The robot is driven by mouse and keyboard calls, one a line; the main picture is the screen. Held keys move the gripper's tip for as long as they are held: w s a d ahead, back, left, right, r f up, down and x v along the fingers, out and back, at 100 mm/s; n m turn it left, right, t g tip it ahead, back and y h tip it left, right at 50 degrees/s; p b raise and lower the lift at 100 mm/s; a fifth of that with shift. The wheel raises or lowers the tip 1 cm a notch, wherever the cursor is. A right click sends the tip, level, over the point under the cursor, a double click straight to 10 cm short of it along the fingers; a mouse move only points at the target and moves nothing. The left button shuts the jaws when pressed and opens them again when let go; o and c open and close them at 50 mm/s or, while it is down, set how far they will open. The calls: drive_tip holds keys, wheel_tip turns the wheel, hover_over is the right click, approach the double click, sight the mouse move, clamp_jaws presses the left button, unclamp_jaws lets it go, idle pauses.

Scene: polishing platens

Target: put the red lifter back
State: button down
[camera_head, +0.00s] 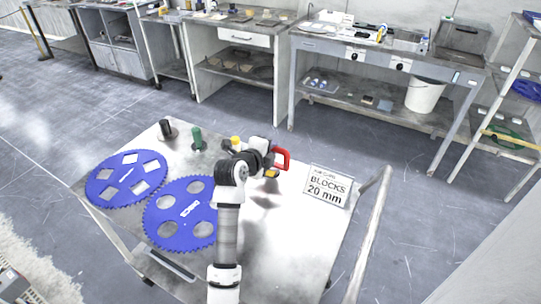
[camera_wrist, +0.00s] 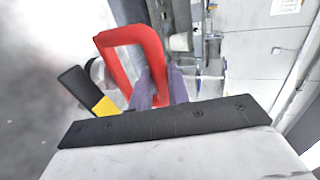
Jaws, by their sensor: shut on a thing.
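The red lifter (camera_head: 283,158) has a squared loop handle and is held above the table, at the right of my gripper (camera_head: 270,164). In the wrist view, the red lifter (camera_wrist: 128,38) fills the upper middle, and my gripper (camera_wrist: 160,88) is shut on one side of its loop. The lifter's lower end cannot be made out clearly. A green lifter (camera_head: 197,139) and a black one (camera_head: 167,130) stand upright at the table's back edge. A yellow-topped one (camera_head: 236,141) shows partly behind my arm.
Two blue toothed discs with openings, one with square holes (camera_head: 127,160) and one with round holes (camera_head: 171,235), lie on the metal table (camera_head: 285,262). A sign reading "BLOCKS 20 mm" (camera_head: 327,186) is at the right. A rail (camera_head: 372,228) runs along the right edge.

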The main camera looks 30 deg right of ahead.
drive_tip(key=shift+f, duration=1.2)
drive_tip(key=c, duration=1.3)
unclamp_jaws()
drive_tip(key=shift+f, duration=0.2)
drive_tip(key=shift+c, duration=0.2)
drive_tip(key=shift+r, duration=0.1)
drive_tip(key=b+v, duration=0.3)
drive_tip(key=v, duration=0.9)
drive_tip(key=shift+a, duration=0.1)
